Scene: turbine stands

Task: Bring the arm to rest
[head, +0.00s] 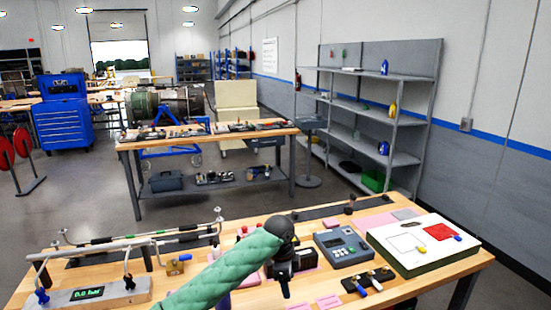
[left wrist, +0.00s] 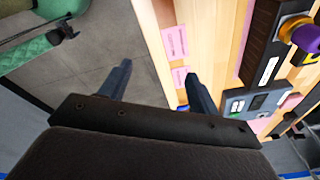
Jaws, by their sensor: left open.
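My left arm in its green sleeve (head: 225,268) reaches in from the bottom of the head view over the wooden workbench (head: 205,265). My left gripper (head: 284,284) hangs down at the arm's black wrist, above the bench near its front edge. In the left wrist view, the two dark fingers of this gripper (left wrist: 157,86) stand well apart with nothing between them. One finger shows against the grey floor, the other against the bench wood and pink labels (left wrist: 176,42). A green-sleeved part at that view's top left looks like my own body. My right gripper does not show clearly.
Near the gripper are a grey keypad box (head: 343,247), a white-topped case (head: 425,244) and small tools (head: 368,280). A pipe rig with a pressure display (head: 88,293) stands at left. A second bench (head: 205,137) and shelves (head: 375,110) are farther back.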

